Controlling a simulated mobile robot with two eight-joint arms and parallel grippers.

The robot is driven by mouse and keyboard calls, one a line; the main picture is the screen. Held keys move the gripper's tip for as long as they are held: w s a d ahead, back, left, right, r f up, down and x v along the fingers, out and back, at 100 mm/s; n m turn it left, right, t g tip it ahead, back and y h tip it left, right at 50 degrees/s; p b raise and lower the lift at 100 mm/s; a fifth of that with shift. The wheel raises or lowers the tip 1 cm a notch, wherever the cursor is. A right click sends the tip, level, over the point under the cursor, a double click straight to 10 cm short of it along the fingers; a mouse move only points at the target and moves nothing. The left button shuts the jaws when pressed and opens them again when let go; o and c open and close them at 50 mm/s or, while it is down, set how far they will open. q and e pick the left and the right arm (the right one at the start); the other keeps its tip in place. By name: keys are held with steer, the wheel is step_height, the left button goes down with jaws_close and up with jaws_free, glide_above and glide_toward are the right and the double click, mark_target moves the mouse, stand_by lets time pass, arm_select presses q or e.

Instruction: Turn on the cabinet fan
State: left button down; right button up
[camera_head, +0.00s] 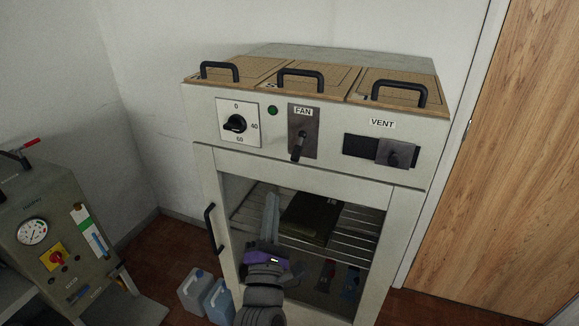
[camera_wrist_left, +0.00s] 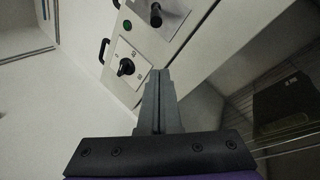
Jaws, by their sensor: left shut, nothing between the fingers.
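The fan switch (camera_head: 301,139) is a black lever on a dark metal plate under a FAN label on the cabinet's upper front panel. Its lever tip hangs toward the lower side of the plate. Part of the plate and lever (camera_wrist_left: 156,14) shows at the top of the left wrist view. A green lamp (camera_head: 272,111) sits left of the plate. My left gripper (camera_head: 272,197) is shut and empty, its fingers pointing up in front of the cabinet door, below the switch and apart from it. The closed fingers (camera_wrist_left: 158,78) also show in the left wrist view. My right gripper is not in view.
A dial (camera_head: 235,123) is left of the switch, and a VENT slider (camera_head: 396,153) is right. Black-handled lids (camera_head: 300,80) top the cabinet. The glazed door has a handle (camera_head: 212,229) at left. A gauge machine (camera_head: 60,235) and canisters (camera_head: 203,295) stand left.

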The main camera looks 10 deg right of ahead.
mark_target(297, 151)
arm_select(q)
steer(key=shift+w, duration=0.15)
steer(key=p+x, duration=0.1)
steer(key=x, duration=0.9)
steer(key=shift+d+r, duration=0.1)
steer(key=shift+r, duration=0.1)
steer(key=s+d, duration=0.1)
steer(key=s+r, duration=0.1)
steer(key=s, duration=0.1)
steer(key=shift+d+r+p, duration=0.2)
steer(key=shift+d+p, duration=0.1)
steer(key=shift+d, duration=0.1)
steer(key=shift+s+r, duration=0.1)
